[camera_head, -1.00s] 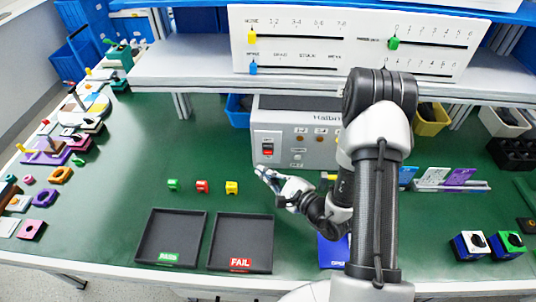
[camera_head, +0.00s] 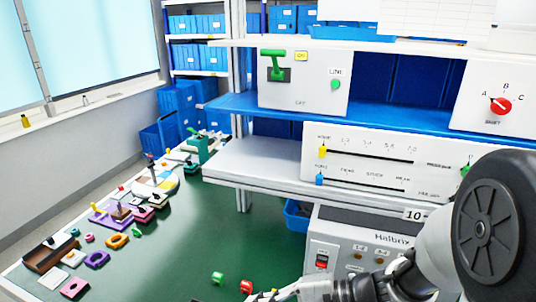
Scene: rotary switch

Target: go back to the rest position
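A red rotary knob (camera_head: 501,106) sits on a white panel (camera_head: 470,88) on the upper shelf at the right. The letters A, B and C stand around it; I cannot tell for sure which letter it points to. My gripper (camera_head: 272,296) shows only in part at the bottom edge, left of the grey Halbrix box (camera_head: 345,232) and near the red block. Its fingertips are cut off and too small to judge. It is well below and left of the rotary knob. My dark arm joint fills the lower right and hides part of the slider panel and the box.
A white slider panel (camera_head: 372,158) stands on the lower shelf. A white panel with a green lever (camera_head: 276,64) is above it. A green block (camera_head: 217,278) and a red block (camera_head: 246,287) lie on the green table (camera_head: 190,240). Several coloured pieces line its left side.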

